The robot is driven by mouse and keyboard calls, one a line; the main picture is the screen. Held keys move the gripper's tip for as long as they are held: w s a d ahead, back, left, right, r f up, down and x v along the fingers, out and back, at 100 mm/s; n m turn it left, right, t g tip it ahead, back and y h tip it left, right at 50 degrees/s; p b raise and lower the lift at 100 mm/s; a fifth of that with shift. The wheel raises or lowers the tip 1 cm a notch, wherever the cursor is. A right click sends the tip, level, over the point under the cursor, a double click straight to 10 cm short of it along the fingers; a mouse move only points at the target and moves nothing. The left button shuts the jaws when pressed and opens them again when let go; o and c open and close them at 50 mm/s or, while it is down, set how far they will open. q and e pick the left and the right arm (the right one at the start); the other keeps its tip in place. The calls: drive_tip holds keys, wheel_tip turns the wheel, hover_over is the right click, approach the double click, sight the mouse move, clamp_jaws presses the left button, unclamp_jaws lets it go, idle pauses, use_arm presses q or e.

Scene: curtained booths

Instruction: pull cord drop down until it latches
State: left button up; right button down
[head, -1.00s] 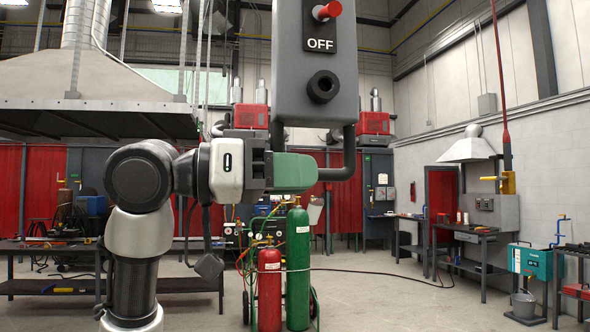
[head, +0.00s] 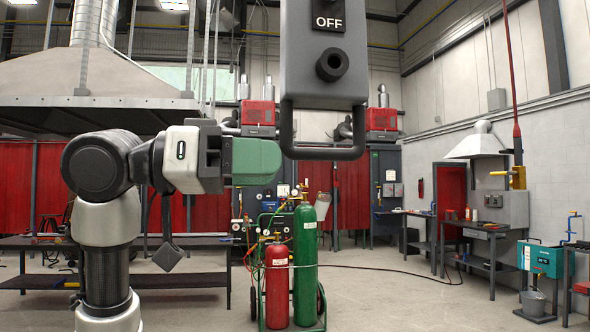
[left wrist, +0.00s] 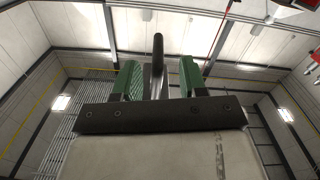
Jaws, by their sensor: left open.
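The cord drop is a grey hanging box (head: 325,85) with an OFF label, a round black socket and a dark U-shaped handle (head: 325,153) below it. It hangs at the top centre of the head view, its upper part cut off. My left gripper (head: 278,162) is at the handle's left end, its green fingers pointing right and not around the bar as far as I can see. In the left wrist view the gripper (left wrist: 157,82) has its green fingers apart, with a dark upright bar (left wrist: 157,50), likely the handle, seen between them. My right gripper is out of view.
Green (head: 305,260) and red (head: 277,285) gas cylinders stand on a cart below. A dark bench (head: 190,280) is at the left, workbenches (head: 480,235) at the right, red curtains (head: 210,215) behind. The floor at the right centre is free.

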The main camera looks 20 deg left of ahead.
use_arm(q)
drive_tip(key=v, duration=0.5)
drive_tip(key=shift+s+a, duration=0.2)
drive_tip(key=shift+a, duration=0.05)
idle(1.1)
